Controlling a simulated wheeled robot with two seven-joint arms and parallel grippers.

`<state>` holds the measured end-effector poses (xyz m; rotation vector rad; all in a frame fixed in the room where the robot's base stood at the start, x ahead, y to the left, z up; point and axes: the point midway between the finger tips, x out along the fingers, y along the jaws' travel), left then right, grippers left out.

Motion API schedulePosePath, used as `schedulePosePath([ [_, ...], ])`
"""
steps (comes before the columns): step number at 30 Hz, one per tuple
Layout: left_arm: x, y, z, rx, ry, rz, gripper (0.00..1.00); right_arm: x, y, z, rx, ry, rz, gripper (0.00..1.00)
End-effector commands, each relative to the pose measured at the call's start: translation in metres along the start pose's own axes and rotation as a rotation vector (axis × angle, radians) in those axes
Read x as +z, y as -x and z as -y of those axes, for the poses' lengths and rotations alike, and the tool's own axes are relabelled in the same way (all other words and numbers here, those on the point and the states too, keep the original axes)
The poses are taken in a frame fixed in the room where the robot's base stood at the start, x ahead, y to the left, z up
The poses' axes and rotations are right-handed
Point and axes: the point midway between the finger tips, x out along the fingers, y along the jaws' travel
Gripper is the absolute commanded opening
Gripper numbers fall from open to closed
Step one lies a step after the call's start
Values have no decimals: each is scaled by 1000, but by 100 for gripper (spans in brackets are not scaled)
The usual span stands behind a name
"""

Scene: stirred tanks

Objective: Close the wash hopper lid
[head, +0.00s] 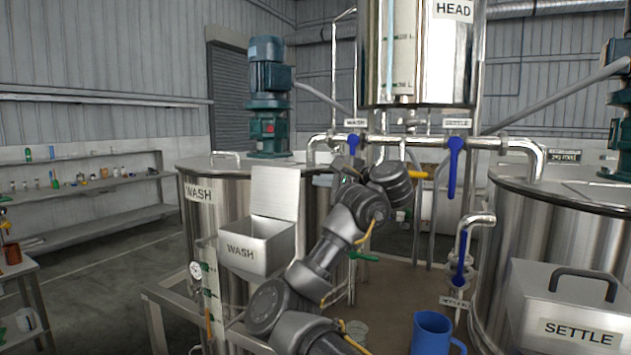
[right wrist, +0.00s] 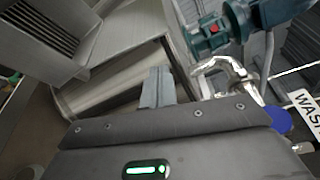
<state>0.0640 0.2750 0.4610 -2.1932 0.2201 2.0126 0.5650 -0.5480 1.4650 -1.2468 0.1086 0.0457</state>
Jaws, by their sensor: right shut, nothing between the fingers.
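The wash hopper (head: 258,248) is a grey metal box marked WASH on the front of the wash tank (head: 200,215). Its lid (head: 275,190) stands open, upright at the back of the box. My right gripper (head: 338,172) is to the right of the lid, apart from it, and partly hidden behind my own wrist. In the right wrist view its fingers (right wrist: 157,88) are together and empty, with the steel tank side (right wrist: 120,85) beyond them. My left gripper is not in view.
Blue-handled wash (head: 352,145) and settle (head: 454,165) valves sit on the pipe behind my arm. A blue jug (head: 431,332) stands at the lower right. The settle hopper (head: 565,310) is at far right, its lid shut. A teal motor (head: 268,95) tops the wash tank.

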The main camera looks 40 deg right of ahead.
Motion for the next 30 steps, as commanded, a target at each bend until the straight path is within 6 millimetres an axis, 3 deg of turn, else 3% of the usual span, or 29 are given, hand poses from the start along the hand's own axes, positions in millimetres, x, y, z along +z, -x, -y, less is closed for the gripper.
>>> schedulePosePath([
  [6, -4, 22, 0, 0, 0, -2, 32, 2, -39, 4, 3, -2, 3, 0],
  [13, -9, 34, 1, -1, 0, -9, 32, 0, -70, 2, 2, 1, -1, 0],
  [19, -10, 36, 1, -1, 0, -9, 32, 0, -79, 0, 1, 1, -2, 0],
  [30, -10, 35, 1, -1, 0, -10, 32, 0, -79, -1, -1, 4, -4, 0],
])
